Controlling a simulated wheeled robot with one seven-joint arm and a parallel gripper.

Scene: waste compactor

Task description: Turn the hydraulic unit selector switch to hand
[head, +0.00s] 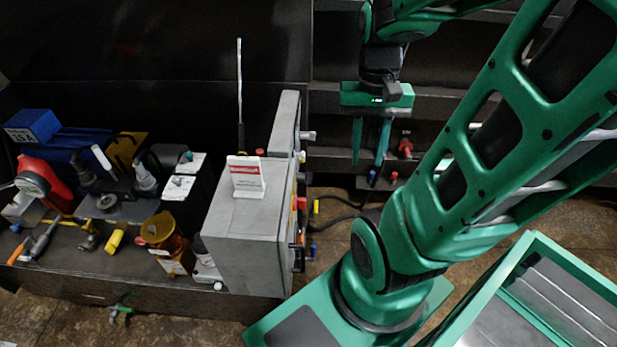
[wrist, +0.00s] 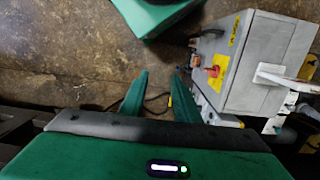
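The grey control box (head: 245,235) stands at the end of the bench in the head view, its right side turned mostly away. In the wrist view the grey box (wrist: 265,75) shows at the right, with a red rotary switch (wrist: 213,71) on a yellow plate. Red and yellow parts (head: 300,203) show at its right edge in the head view. I cannot tell which control is the hydraulic selector switch. My gripper (head: 368,164) points down, right of the box and apart from it. Its two fingers stand apart and empty, also in the wrist view (wrist: 162,76).
A white sign (head: 246,177) stands on the box. The bench to its left holds several tools, an amber spool (head: 160,230) and a blue box (head: 32,126). Dark cables (head: 335,219) lie beside the box. Dark shelving is behind my gripper.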

